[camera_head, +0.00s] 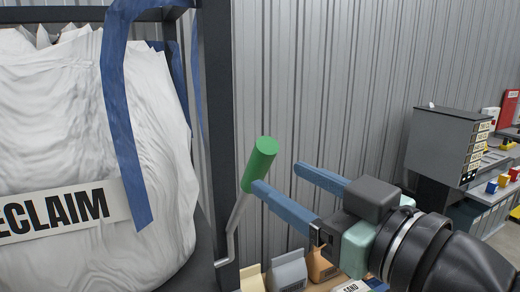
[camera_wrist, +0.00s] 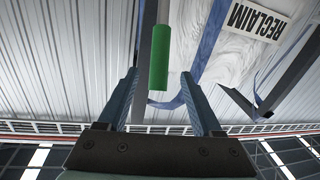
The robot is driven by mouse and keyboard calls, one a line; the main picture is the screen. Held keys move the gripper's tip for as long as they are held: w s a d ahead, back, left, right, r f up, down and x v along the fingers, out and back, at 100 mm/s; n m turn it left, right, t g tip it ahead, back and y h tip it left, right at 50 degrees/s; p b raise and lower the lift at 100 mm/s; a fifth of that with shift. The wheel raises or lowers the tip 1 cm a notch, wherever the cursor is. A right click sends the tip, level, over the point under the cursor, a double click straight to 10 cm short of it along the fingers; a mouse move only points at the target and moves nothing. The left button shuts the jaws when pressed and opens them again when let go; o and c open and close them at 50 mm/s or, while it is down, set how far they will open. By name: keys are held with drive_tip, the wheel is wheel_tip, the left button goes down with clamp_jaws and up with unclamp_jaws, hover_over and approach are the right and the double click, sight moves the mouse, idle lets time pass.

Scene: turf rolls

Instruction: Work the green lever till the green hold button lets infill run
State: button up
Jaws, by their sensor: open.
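The green lever has a green cylindrical grip (camera_head: 260,164) on a bent grey rod (camera_head: 234,222), beside a dark upright post. Its grip also shows in the wrist view (camera_wrist: 159,57), lined up with the gap between my fingers. My gripper (camera_head: 279,177) is open with blue fingers pointing at the grip from the right. In the head view the near fingertip overlaps the grip's lower edge. In the wrist view the fingertips (camera_wrist: 158,76) flank the grip's lower part. I cannot tell whether they touch it. I see no green hold button in either view.
A white bulk bag marked RECLAIM (camera_head: 150,120) hangs left of the dark post (camera_head: 217,110), with blue straps (camera_head: 122,110). Several small sacks (camera_head: 288,272) stand below my gripper. A grey cabinet (camera_head: 440,145) and shelving stand at right. Corrugated wall lies behind.

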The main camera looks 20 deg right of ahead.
sight(268, 169)
drive_tip(key=w, duration=0.2)
drive_tip(key=w+p, duration=0.1)
drive_tip(key=w, duration=0.1)
drive_tip(key=w+a+p, duration=0.1)
drive_tip(key=w, duration=0.1)
drive_tip(key=shift+w+a, duration=0.1)
drive_tip(key=shift+w, duration=0.15)
clamp_jaws()
idle(1.2)
